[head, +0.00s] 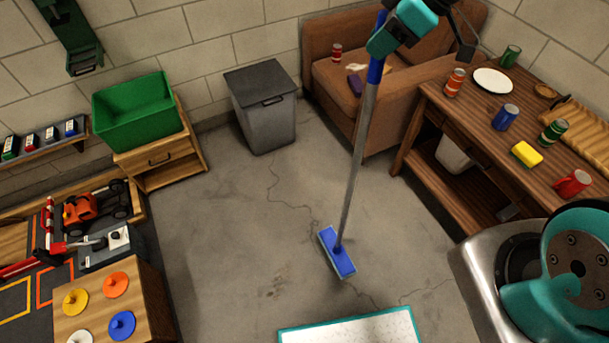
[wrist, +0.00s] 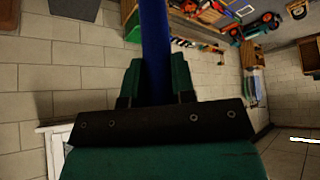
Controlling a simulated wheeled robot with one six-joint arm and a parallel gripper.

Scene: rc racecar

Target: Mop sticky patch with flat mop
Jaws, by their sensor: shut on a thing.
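The flat mop has a blue head (head: 337,252) lying on the concrete floor, and its grey pole leans up and to the right to a blue grip. My gripper (head: 378,42) is shut on the blue grip near the top, in front of the armchair. In the wrist view, the blue handle (wrist: 155,45) runs between the dark green fingers of my gripper (wrist: 156,82). A faint brownish smudge (head: 276,284) lies on the floor to the lower left of the mop head, apart from it; I cannot tell if it is the sticky patch.
A grey bin (head: 264,112) and a brown armchair (head: 330,85) stand at the back. A wooden table (head: 440,110) with cans, a plate and a yellow sponge is at right. A low bench with discs (head: 110,290) is at left. A teal-edged white mat (head: 350,331) lies in front. Mid-floor is clear.

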